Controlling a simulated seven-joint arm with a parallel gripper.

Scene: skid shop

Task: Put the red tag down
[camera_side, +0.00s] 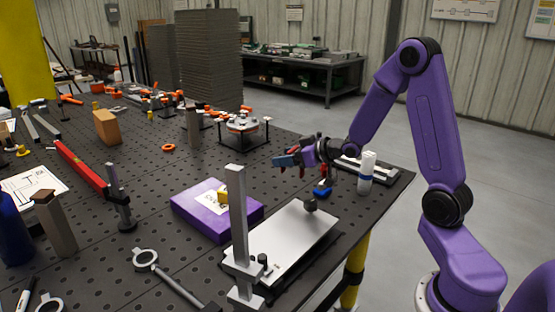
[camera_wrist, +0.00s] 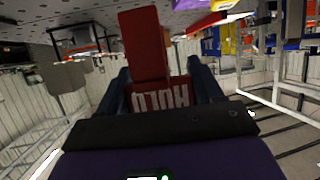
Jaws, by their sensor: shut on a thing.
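The red tag (camera_wrist: 145,45) carries white letters that read HOLD upside down. In the wrist view it sits between the dark fingers of my gripper (camera_wrist: 162,88), which is shut on it. In the side view my gripper (camera_side: 285,160) is above the table's right part, behind and to the right of the purple box (camera_side: 190,213). The tag is hard to make out there. The gripper looks clear of the table. A white label and a small yellow piece (camera_side: 223,197) are on top of the purple box.
A pale plate (camera_side: 285,245) lies in front, with an upright metal post (camera_side: 238,215) beside it. A white bottle (camera_side: 366,172) and a blue and red item (camera_side: 322,189) are near my gripper. A round fixture (camera_side: 242,125) stands behind. The perforated table (camera_side: 155,195) has bare patches.

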